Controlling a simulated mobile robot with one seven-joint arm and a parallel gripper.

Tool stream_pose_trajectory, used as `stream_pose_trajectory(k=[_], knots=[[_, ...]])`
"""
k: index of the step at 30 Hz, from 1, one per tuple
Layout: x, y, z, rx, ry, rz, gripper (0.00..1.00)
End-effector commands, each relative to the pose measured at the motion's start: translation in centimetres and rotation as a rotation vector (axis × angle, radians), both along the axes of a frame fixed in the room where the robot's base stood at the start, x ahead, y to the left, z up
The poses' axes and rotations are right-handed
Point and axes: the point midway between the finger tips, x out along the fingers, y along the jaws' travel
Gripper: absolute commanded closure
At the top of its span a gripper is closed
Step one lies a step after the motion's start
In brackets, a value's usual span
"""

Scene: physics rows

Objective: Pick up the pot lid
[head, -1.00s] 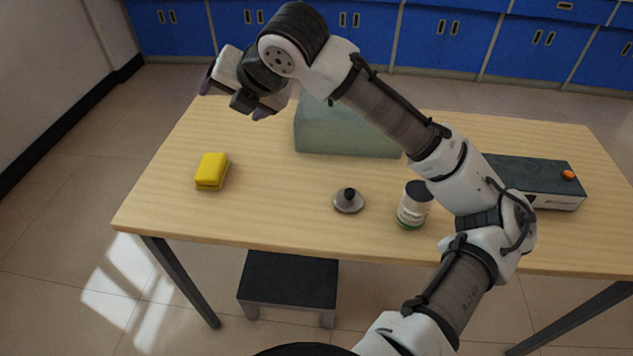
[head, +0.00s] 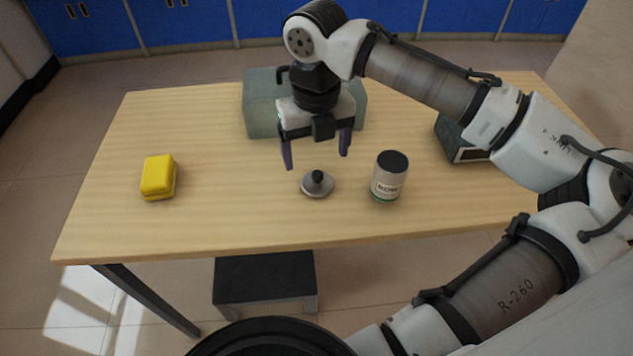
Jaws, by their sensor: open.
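The pot lid (head: 308,190) is a small grey disc with a black knob. It lies flat on the wooden table, near the middle of the front edge. My gripper (head: 316,160) points down with its two dark fingers apart. It is empty. In the picture its fingertips are just above the lid, one to each side of the knob. They appear clear of the lid, but the exact height and depth gap cannot be told.
A white jar with a dark cap (head: 388,180) stands close to the right of the lid. A yellow sponge (head: 158,177) lies at the left. A grey-green box (head: 261,105) stands behind my gripper. A dark device (head: 462,147) is partly hidden by my arm. The table (head: 215,215) is clear between sponge and lid.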

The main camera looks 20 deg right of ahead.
Motion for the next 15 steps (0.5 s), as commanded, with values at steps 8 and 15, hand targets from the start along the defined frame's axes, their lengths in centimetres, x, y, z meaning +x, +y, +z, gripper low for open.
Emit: stream_pose_trajectory(k=[8,15], knots=[[-0.2,-0.1,-2.3,-0.003,0.000,0.000,0.19],[-0.4,-0.2,-5.8,-0.003,-0.001,0.000,0.19]])
